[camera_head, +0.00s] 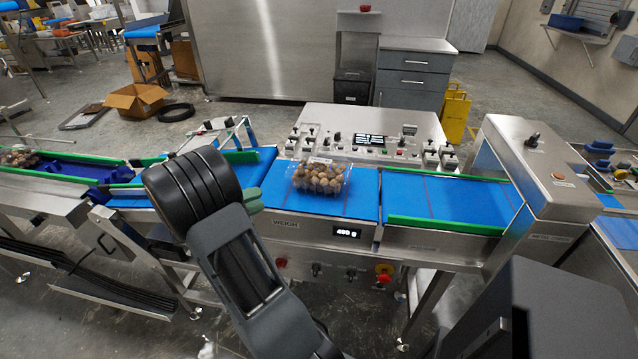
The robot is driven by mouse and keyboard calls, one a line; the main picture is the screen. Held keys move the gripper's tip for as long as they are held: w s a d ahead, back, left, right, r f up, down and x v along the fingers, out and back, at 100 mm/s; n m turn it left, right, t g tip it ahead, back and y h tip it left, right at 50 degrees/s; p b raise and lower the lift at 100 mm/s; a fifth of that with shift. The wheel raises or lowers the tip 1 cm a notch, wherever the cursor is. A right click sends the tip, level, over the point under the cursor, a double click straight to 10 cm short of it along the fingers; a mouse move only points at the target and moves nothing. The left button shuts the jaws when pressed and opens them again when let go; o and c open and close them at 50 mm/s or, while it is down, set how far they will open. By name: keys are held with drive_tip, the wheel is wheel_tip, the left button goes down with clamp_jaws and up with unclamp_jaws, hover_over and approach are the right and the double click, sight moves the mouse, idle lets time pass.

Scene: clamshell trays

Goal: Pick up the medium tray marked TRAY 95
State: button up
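A clear clamshell tray (318,178) filled with round brown items sits on the blue weighing belt, in the middle of the view. A small pale label shows on its top, too small to read, so I cannot confirm the TRAY 95 mark. My gripper (252,200) is just left of the tray, mostly hidden behind my own dark arm. Only a greenish finger part shows, apart from the tray. I cannot see whether the fingers are open or shut.
Green guide rails (443,227) edge the belt on the right. A control panel (372,140) stands behind the tray, and a steel metal-detector housing (545,165) at the right. Another filled tray (18,156) lies on the far-left conveyor. The belt right of the tray is clear.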

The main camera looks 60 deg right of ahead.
approach(307, 182)
drive_tip(key=shift+x, duration=1.1)
drive_tip(key=shift+b+x, duration=0.5)
drive_tip(key=shift+x, duration=2.2)
drive_tip(key=shift+a, duration=0.1)
drive_tip(key=shift+c, duration=0.4)
